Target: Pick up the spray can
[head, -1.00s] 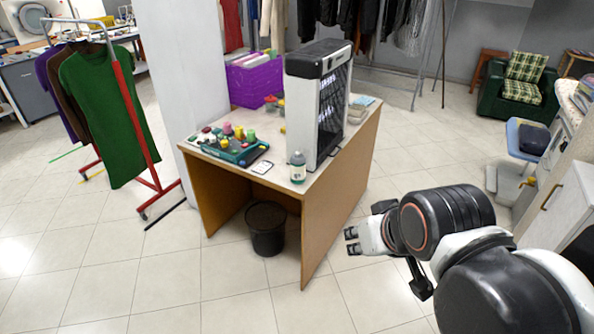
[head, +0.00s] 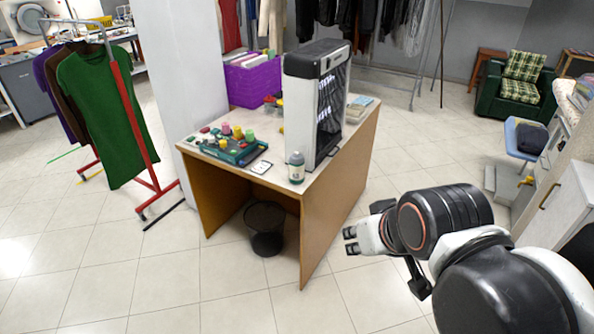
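A small grey-white can or bottle with a dark green label (head: 296,168) stands upright near the front right corner of the wooden desk; it may be the spray can, but it is too small to be sure. My gripper (head: 350,241) is to the right of the desk, apart from it, and lower in the picture than the can. The gripper points left, its two fingertips look spread, and nothing shows between them.
The desk (head: 325,212) also bears a tall black and white machine (head: 317,105) right behind the can, a tray of thread spools (head: 232,150) and a purple crate (head: 253,82). A dark bin (head: 265,230) stands under it. A red garment rack (head: 137,125) is at left. Front floor is clear.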

